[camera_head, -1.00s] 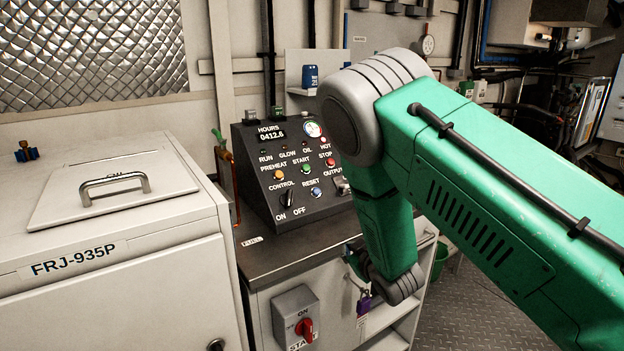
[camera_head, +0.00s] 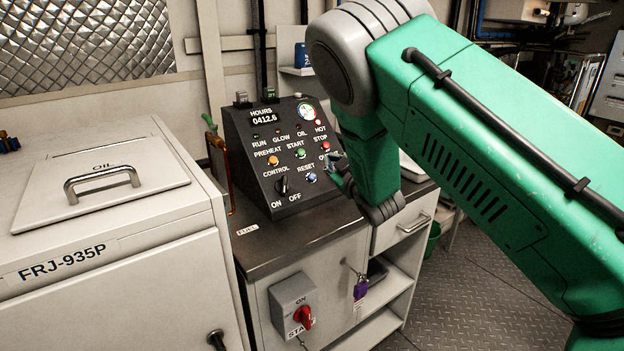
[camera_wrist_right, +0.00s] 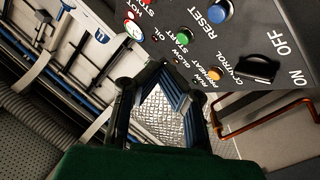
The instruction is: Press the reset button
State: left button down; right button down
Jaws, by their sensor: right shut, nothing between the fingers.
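The blue reset button (camera_head: 311,177) is on the black sloped control panel (camera_head: 245,150), under the RESET label. It also shows at the top of the right wrist view (camera_wrist_right: 220,9). My right gripper (camera_head: 339,174) is mostly hidden behind my green arm in the head view; its tips show just right of the button, near the panel. In the wrist view my right gripper (camera_wrist_right: 163,78) is shut and empty, with its tips below and left of the button in the picture. I cannot tell whether it touches the panel. My left gripper is not in view.
Close by on the panel are the green start button (camera_head: 299,154), the red stop button (camera_head: 325,146), the orange preheat button (camera_head: 272,160) and the black control knob (camera_head: 282,186). The panel stands on a dark countertop (camera_head: 285,240). A white cabinet (camera_head: 130,250) stands left.

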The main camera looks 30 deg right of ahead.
aim_at(312, 177)
jog(key=w+f+b, duration=0.4)
jog(key=w+f, duration=0.1)
jog(key=shift+a+f+b, duration=0.15)
jog(key=shift+f+b, duration=0.1)
jog(key=shift+b, duration=0.15)
jog(key=shift+w+f, duration=0.15)
jog(key=shift+w, duration=0.15)
dwell(1.0)
jog(key=shift+w+f+b, duration=0.2)
jog(key=shift+w+b, duration=0.05)
jog(key=shift+b, duration=0.1)
jog(key=shift+w+a+f+b, duration=0.1)
jog(key=shift+w+f+b, duration=0.25)
dwell(0.7)
dwell(0.3)
jog(key=shift+s+r+p, duration=0.7)
